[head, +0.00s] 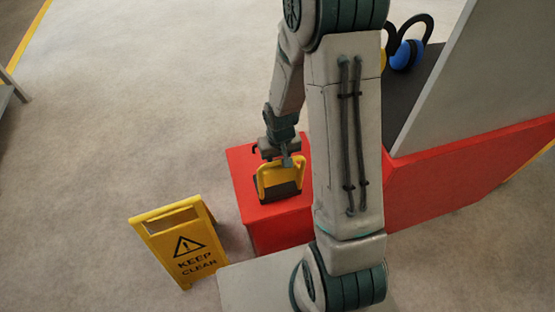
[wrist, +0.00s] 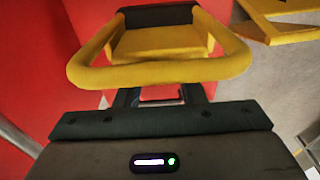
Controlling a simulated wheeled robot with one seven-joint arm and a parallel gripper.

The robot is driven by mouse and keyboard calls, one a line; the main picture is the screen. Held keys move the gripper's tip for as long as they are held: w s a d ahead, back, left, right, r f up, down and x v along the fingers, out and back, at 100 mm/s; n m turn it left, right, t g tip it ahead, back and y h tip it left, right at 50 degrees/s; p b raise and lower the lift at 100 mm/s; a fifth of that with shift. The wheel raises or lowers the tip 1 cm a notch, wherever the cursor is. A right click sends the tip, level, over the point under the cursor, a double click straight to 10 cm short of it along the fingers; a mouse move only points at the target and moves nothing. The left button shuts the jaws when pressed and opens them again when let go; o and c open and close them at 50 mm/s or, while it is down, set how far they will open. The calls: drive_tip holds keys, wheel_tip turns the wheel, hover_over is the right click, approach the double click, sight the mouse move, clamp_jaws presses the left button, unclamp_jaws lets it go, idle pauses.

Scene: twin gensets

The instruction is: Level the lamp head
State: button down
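The lamp is yellow with a looped bar (head: 265,182) and a dark slab-like part (head: 284,193), on top of a red box. Which part is its head and how it tilts I cannot tell clearly. My gripper (head: 288,160) is at the top of the loop in the head view. In the wrist view the rounded yellow bar (wrist: 160,74) crosses in front of my gripper (wrist: 160,93); its two fingers stand apart and their tips are hidden behind the bar. Whether they touch it I cannot tell. The yellow body and its dark edge lie beyond the bar.
The red box (head: 241,170) adjoins a larger red base (head: 440,185) with a grey panel (head: 480,85). The floor at left is mostly clear.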

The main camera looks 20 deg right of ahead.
sight(278, 169)
drive_tip(key=c, duration=0.9)
unclamp_jaws()
drive_tip(key=shift+a, duration=0.25)
drive_tip(key=shift+s+r+p, duration=0.15)
drive_tip(key=shift+s+r, duration=0.05)
drive_tip(key=shift+r, duration=2.1)
drive_tip(key=shift+s+r+p, duration=0.15)
drive_tip(key=shift+s+r, duration=0.1)
drive_tip(key=shift+r, duration=2.05)
drive_tip(key=shift+s+r+p, duration=0.15)
drive_tip(key=shift+s+r, duration=0.05)
drive_tip(key=shift+r, duration=2.1)
drive_tip(key=shift+t, duration=0.9)
drive_tip(key=s+r, duration=0.3)
drive_tip(key=s, duration=0.1)
drive_tip(key=s+r, duration=0.8)
drive_tip(key=s, duration=0.1)
drive_tip(key=shift+s, duration=0.1)
